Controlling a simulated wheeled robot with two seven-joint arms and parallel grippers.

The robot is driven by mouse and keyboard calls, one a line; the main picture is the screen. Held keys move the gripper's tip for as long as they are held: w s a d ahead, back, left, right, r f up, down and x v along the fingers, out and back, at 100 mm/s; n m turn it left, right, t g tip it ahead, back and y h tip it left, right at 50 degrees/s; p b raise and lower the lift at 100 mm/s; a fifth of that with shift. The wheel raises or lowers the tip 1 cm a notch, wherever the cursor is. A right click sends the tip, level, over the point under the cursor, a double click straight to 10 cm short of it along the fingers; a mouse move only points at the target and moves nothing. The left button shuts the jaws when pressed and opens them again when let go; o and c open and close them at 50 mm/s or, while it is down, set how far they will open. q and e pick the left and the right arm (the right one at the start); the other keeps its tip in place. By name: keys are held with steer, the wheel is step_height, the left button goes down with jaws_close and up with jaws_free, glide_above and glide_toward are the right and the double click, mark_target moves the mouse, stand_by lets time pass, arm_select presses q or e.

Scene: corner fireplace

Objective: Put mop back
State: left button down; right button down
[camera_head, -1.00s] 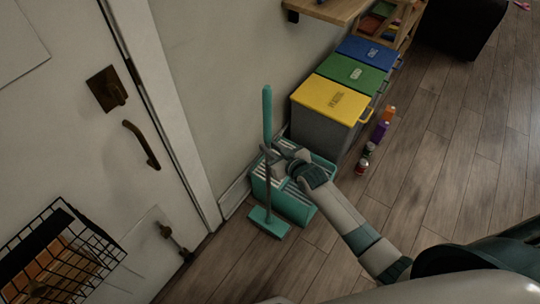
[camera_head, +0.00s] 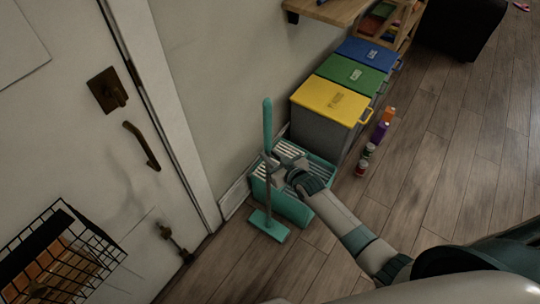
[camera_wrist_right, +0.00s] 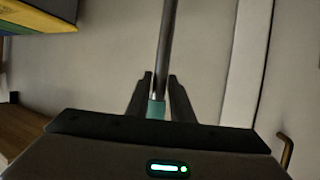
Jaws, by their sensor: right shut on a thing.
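The mop (camera_head: 267,127) has a teal handle, a grey shaft and a flat teal head (camera_head: 268,224). It stands nearly upright in front of a teal bucket (camera_head: 292,209) with a slatted white top. The mop head is low, at or near the floor, outside the bucket. My right gripper (camera_head: 273,163) is shut on the mop's shaft. In the right wrist view the grey shaft (camera_wrist_right: 167,45) runs up between the two dark fingers (camera_wrist_right: 155,100), with a teal part at the grip. My left gripper is not in view.
Bins with yellow (camera_head: 331,98), green (camera_head: 354,73) and blue (camera_head: 368,52) lids line the wall behind the bucket. Small containers (camera_head: 379,131) stand on the floor beside them. A white door (camera_head: 90,120) with a wire basket (camera_head: 60,252) is at left. The wooden floor at right is clear.

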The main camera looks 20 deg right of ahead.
steer(key=shift+f, duration=0.1)
steer(key=c, duration=1.6)
jaws_free()
steer(key=shift+o, duration=0.2)
steer(key=shift+r, duration=0.2)
steer(key=v, duration=1.2)
steer(key=shift+b, duration=0.3)
steer(key=shift+f, duration=0.1)
